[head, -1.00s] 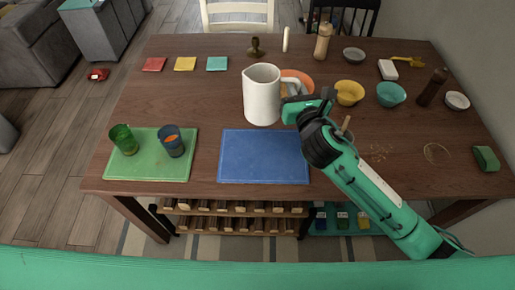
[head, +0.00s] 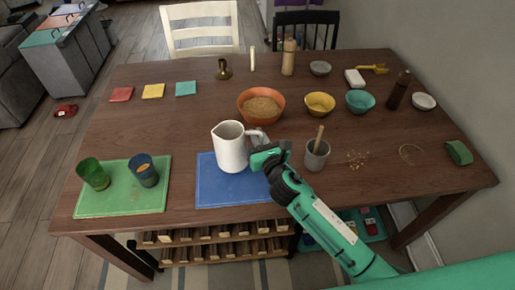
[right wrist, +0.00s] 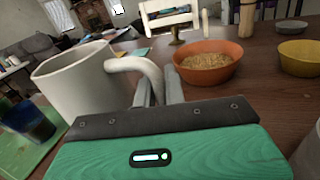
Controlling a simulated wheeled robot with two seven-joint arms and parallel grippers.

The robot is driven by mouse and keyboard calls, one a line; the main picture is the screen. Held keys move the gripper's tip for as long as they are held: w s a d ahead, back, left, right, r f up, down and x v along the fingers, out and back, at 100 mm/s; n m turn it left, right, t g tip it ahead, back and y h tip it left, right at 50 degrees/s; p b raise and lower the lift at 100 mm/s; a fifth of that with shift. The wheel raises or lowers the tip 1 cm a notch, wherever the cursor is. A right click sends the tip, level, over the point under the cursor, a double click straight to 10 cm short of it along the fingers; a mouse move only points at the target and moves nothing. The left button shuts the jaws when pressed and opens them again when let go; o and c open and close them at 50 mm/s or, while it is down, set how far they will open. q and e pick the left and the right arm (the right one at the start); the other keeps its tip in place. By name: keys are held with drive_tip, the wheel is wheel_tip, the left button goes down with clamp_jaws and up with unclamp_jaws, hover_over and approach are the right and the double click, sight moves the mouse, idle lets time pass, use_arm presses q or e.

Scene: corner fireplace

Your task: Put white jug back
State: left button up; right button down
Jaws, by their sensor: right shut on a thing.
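The white jug (head: 230,150) is upright over the blue mat (head: 237,194), toward its back part. I cannot tell whether its base touches the mat. My right gripper (head: 260,148) is shut on the jug's handle from the right side. In the right wrist view the jug (right wrist: 80,82) is at the left, and its curved handle runs between the fingers of the gripper (right wrist: 158,92). My left gripper is not in view.
A green mat (head: 105,208) with a green cup (head: 93,175) and a blue cup (head: 147,177) lies left. A grey mortar with pestle (head: 316,158) stands close right of my gripper. Behind are an orange bowl (head: 246,102) and a yellow bowl (head: 319,107). The left middle is clear.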

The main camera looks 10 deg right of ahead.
wheel_tip(320, 180, down, 4)
drive_tip(key=shift+f+b, duration=0.1)
drive_tip(key=shift+b, duration=0.55)
drive_tip(key=shift+f, duration=0.3)
drive_tip(key=c, duration=1.9)
unclamp_jaws()
drive_tip(key=shift+f, duration=0.15)
drive_tip(key=o, duration=0.3)
drive_tip(key=shift+o, duration=0.6)
drive_tip(key=shift+s+r, duration=0.15)
drive_tip(key=shift+r, duration=0.05)
drive_tip(key=v, duration=0.4)
drive_tip(key=shift+s+d+f, duration=0.1)
drive_tip(key=shift+s+f, duration=0.05)
drive_tip(key=shift+s, duration=0.1)
drive_tip(key=b+v, duration=0.1)
drive_tip(key=v, duration=0.5)
drive_tip(key=shift+s, duration=0.3)
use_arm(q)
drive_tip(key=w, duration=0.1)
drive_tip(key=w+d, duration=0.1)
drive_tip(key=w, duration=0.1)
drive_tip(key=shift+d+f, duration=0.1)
use_arm(e)
drive_tip(key=shift+s+d, duration=0.15)
drive_tip(key=shift+s, duration=0.15)
